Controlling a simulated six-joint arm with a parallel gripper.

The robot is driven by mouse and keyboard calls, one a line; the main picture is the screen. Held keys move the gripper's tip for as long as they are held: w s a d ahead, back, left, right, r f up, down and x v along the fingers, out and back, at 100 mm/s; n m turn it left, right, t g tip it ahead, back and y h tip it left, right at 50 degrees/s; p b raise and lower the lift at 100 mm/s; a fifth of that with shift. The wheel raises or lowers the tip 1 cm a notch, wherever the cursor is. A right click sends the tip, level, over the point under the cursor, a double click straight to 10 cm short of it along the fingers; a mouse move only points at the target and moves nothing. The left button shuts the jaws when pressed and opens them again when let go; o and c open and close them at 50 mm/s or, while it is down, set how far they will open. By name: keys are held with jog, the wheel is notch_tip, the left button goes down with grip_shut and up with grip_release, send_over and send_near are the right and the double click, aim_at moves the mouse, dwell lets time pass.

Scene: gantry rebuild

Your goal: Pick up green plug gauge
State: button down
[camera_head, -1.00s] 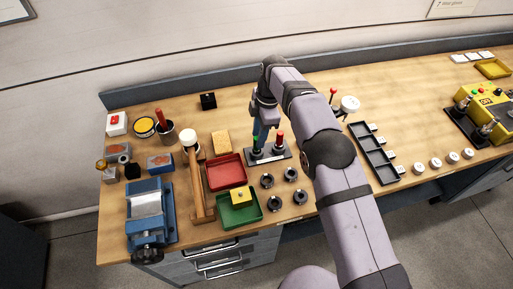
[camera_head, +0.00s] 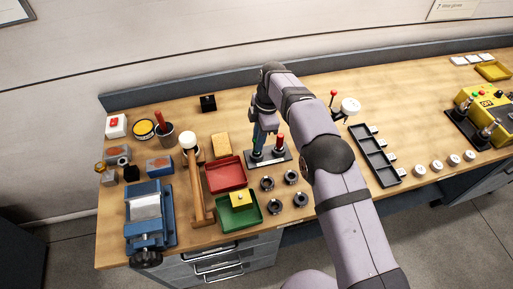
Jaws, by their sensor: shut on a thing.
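The green plug gauge (camera_head: 257,149) stands in the left place of a dark stand, mostly hidden by my gripper. My gripper (camera_head: 259,143) points down over it and is shut on it. The stand (camera_head: 283,158) lies flat on the bench. A red-topped plug gauge (camera_head: 279,142) stands upright in it, just right of my gripper. Whether the green gauge's lower end is still seated in the stand is too small to tell.
Red (camera_head: 226,187) and green (camera_head: 228,219) trays sit left and in front of the stand. Several dark rings (camera_head: 267,183) lie in front of it. A wooden mallet (camera_head: 197,187) stands further left. A dark compartment tray (camera_head: 372,155) lies right of my arm. Bench behind the stand is clear.

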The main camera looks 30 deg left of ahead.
jog(key=shift+r+p, duration=2.75)
jog(key=shift+r, duration=1)
